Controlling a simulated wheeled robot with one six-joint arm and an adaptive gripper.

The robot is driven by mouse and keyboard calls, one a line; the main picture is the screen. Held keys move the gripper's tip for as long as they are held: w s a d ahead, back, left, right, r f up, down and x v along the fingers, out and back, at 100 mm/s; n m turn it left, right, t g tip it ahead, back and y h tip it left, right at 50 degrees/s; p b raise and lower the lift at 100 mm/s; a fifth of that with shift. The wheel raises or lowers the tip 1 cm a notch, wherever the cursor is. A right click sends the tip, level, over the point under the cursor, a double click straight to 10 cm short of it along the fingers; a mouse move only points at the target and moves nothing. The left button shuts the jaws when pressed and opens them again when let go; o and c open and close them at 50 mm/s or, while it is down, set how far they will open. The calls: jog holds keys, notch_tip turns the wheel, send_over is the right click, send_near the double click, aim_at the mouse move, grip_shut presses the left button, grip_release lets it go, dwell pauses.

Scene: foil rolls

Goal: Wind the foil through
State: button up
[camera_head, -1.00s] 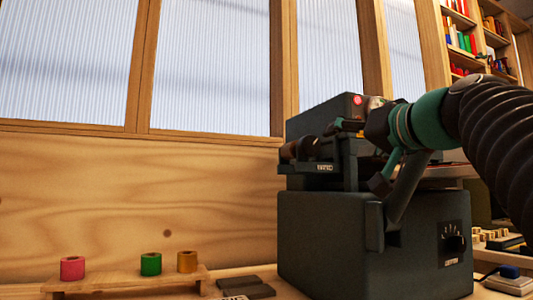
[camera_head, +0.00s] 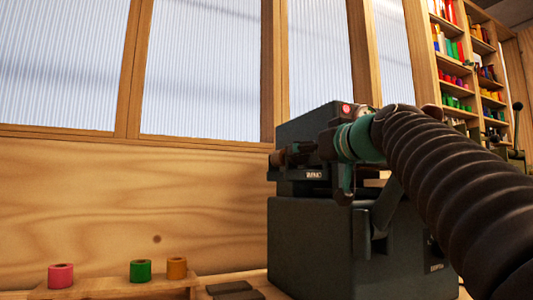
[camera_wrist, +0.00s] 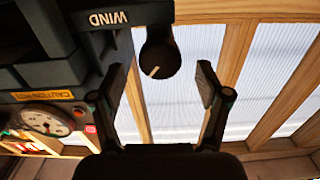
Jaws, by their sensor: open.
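A dark grey machine (camera_head: 330,235) stands right of centre in the head view. In the wrist view its dark round knob (camera_wrist: 160,57), with a pale pointer line, sits beside an upside-down WIND label (camera_wrist: 108,18). My gripper (camera_wrist: 160,82) is open and empty; its two fingers point toward the knob, one on each side, with visible gaps. In the head view my gripper (camera_head: 308,151) is at the machine's upper front, partly hidden by my wrist. Pink (camera_head: 61,276), green (camera_head: 140,271) and gold (camera_head: 177,268) foil rolls stand on a low wooden rack (camera_head: 120,289) at lower left.
In the wrist view a round gauge (camera_wrist: 45,121) and a yellow caution label (camera_wrist: 43,95) are on the machine, left of my fingers. Dark flat blocks (camera_head: 234,290) lie between rack and machine. Shelves (camera_head: 453,62) of coloured items stand at upper right. A wooden wall and ribbed windows are behind.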

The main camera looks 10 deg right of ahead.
jog(key=shift+p+x, duration=0.3)
jog(key=shift+x, duration=2.2)
jog(key=c, duration=1.2)
